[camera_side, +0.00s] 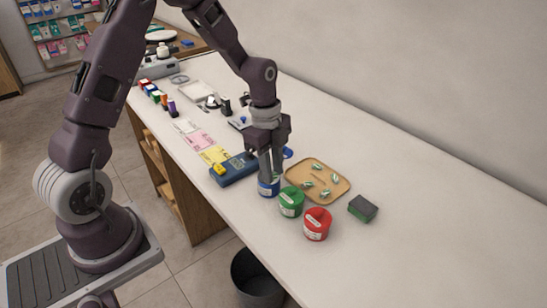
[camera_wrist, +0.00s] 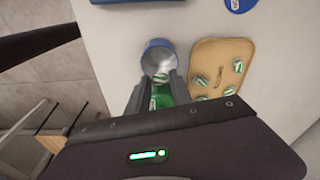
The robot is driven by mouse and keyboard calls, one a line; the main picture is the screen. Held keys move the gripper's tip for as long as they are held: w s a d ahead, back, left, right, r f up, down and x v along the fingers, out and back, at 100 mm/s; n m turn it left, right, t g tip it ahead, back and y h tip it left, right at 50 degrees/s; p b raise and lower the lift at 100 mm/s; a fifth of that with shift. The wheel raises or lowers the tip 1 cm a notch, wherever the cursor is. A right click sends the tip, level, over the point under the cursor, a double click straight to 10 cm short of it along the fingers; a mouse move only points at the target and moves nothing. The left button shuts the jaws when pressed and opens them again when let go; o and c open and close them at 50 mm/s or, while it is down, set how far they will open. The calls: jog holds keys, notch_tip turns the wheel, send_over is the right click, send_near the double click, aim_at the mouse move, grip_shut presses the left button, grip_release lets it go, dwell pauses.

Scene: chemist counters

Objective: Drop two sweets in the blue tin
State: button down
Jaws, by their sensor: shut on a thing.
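The blue tin (camera_side: 268,189) stands upright and open at the counter's front edge; its rim and grey inside show in the wrist view (camera_wrist: 158,45). My gripper (camera_side: 271,176) points down at the tin's mouth. In the wrist view its fingers (camera_wrist: 162,88) are shut on a green-and-white striped sweet (camera_wrist: 160,99), over the near side of the tin. Something pale shows by the tin's opening, too small to tell. Several more striped sweets (camera_side: 308,182) lie on the tan tray (camera_side: 337,196), right of the tin; they also show in the wrist view (camera_wrist: 202,80).
A blue lid (camera_side: 288,153) lies behind the blue tin. A dark green-sided block (camera_side: 363,208) is right of the tray. A blue box (camera_side: 233,170) is at left. The right counter is clear.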

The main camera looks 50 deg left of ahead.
jog(key=shift+f, duration=0.2)
jog(key=c, duration=1.1)
grip_release()
jog(key=shift+o, duration=0.2)
notch_tip(320, 180, up, 7)
jog(key=shift+a, duration=0.4)
jog(key=shift+s+r, duration=0.1)
jog(key=shift+r, duration=0.05)
